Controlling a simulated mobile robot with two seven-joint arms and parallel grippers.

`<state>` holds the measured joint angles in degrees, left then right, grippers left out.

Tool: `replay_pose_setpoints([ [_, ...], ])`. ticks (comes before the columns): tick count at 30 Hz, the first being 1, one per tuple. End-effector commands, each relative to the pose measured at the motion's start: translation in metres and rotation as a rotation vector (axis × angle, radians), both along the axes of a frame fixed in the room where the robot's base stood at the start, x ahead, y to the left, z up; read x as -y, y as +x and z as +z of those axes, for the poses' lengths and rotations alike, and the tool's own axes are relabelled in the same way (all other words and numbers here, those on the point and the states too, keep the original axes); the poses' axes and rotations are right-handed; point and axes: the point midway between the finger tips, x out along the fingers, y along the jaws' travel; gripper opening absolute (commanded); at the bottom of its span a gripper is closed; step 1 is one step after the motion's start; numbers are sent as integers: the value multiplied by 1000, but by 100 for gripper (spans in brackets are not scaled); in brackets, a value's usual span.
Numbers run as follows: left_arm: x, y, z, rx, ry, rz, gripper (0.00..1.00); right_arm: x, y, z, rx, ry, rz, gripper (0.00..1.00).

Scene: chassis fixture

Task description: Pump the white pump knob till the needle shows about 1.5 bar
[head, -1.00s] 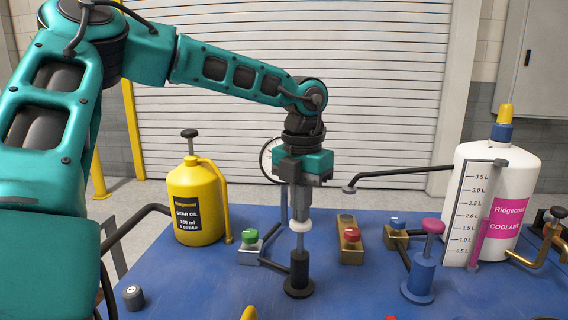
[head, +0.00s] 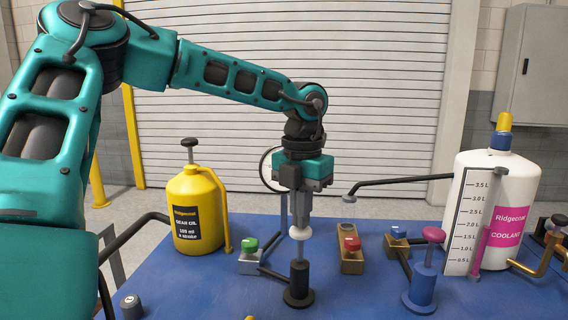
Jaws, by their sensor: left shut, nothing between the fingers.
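The white pump knob (head: 300,233) stands upright on a thin rod above the black pump body (head: 299,285), with a length of rod showing between them. My left gripper (head: 301,218) is shut and empty, pointing straight down. Its fingertips are directly over the knob, at or very near its top; I cannot tell whether they touch. The round gauge (head: 266,169) stands behind the gripper, which covers most of it. Its needle and reading are hidden. My right gripper is not in view.
On the blue bench (head: 190,280), a yellow gear oil bottle (head: 198,210) stands left and a white coolant bottle (head: 515,190) right. Green (head: 250,246), red (head: 352,245) and blue (head: 397,233) buttons and a pink-knobbed blue pump (head: 424,285) stand near the black pump.

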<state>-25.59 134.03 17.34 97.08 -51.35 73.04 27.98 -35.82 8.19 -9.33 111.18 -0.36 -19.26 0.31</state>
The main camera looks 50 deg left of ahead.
Motion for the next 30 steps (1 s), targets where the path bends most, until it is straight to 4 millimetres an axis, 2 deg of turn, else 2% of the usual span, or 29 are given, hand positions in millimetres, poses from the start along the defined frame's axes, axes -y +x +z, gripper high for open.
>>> replay_pose_setpoints([
  [14,0,1,0,3,2,0,0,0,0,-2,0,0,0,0],
  [30,0,0,-48,2,0,0,0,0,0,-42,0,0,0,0],
])
